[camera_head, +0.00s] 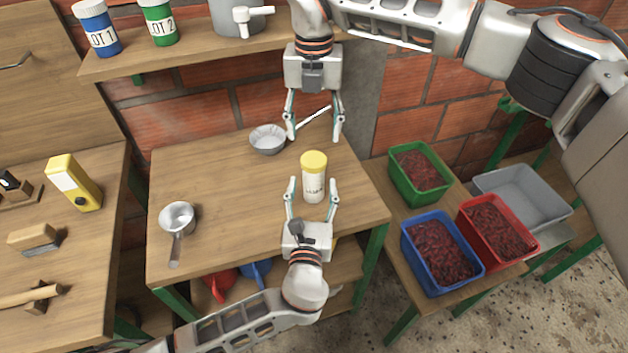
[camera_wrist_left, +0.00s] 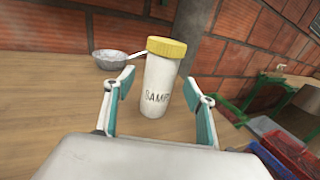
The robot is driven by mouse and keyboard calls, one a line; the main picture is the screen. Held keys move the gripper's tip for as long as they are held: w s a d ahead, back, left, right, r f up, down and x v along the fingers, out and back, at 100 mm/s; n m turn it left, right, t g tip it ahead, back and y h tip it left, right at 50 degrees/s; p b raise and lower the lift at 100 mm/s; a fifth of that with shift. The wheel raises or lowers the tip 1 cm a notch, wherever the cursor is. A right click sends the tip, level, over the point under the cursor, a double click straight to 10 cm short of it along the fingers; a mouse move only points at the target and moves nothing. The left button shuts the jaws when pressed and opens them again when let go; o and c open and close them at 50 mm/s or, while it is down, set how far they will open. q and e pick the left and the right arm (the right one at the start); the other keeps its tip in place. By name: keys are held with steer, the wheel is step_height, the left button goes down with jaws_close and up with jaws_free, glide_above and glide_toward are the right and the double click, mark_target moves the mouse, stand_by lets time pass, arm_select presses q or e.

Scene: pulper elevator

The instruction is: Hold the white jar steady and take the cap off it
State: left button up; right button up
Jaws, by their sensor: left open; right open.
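The white jar (camera_head: 313,186) stands upright on the wooden table with its yellow cap (camera_head: 313,161) on. In the left wrist view the jar (camera_wrist_left: 160,88) shows dark lettering, and the cap (camera_wrist_left: 166,47) sits on its top. My left gripper (camera_head: 312,186) is open, with its fingers on either side of the jar's lower part; in the left wrist view its fingers (camera_wrist_left: 160,88) look apart from the jar. My right gripper (camera_head: 314,134) is open and empty, pointing down above and behind the jar.
A metal bowl (camera_head: 268,139) with a white-handled utensil (camera_head: 313,118) beside it lies behind the jar. A metal scoop (camera_head: 177,218) lies at the table's left. Green (camera_head: 420,174), blue (camera_head: 442,253) and red (camera_head: 498,231) crates of dark red contents stand at right. The table's middle left is clear.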

mark_target(313, 183)
arm_select(q)
steer(key=shift+w+d, duration=0.15)
steer(key=shift+w, duration=2.2)
jaws_close()
